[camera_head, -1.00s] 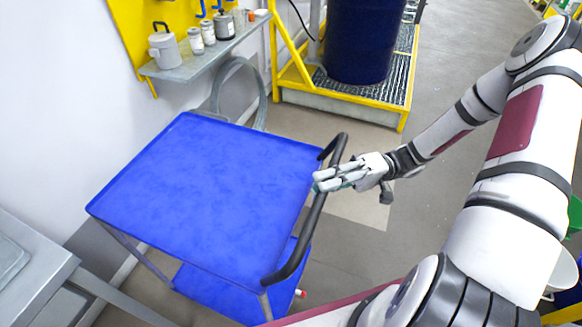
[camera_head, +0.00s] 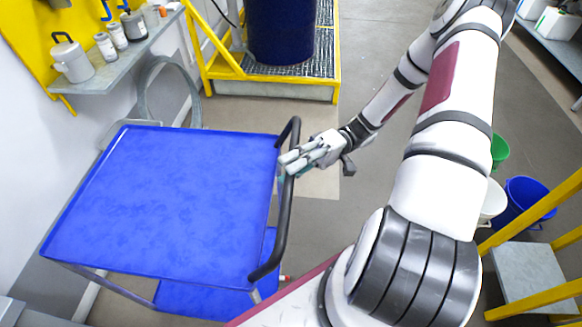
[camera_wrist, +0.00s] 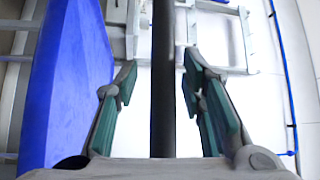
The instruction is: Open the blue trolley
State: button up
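The blue trolley (camera_head: 160,205) stands left of centre in the head view, with a flat blue top and a lower blue shelf. Its black bar handle (camera_head: 284,225) runs along its right side. My gripper (camera_head: 290,163) reaches the handle from the right, at its upper half. In the wrist view the handle (camera_wrist: 163,110) passes between the two green-padded fingers of my gripper (camera_wrist: 160,68). The fingers stand apart, with a visible gap on each side of the bar. The blue trolley top (camera_wrist: 70,80) is at the left there.
A wall shelf (camera_head: 120,70) with cans and jars is at the upper left. A dark blue drum (camera_head: 280,30) stands on a yellow-framed grate platform (camera_head: 275,85) behind. Buckets, one of them blue (camera_head: 525,195), and yellow-railed steps are at the right. Grey floor lies between.

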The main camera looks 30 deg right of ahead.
jog(key=w+d+f, duration=0.1)
jog(key=d, duration=1)
jog(key=shift+w+d+f, duration=0.3)
jog(key=shift+d, duration=0.05)
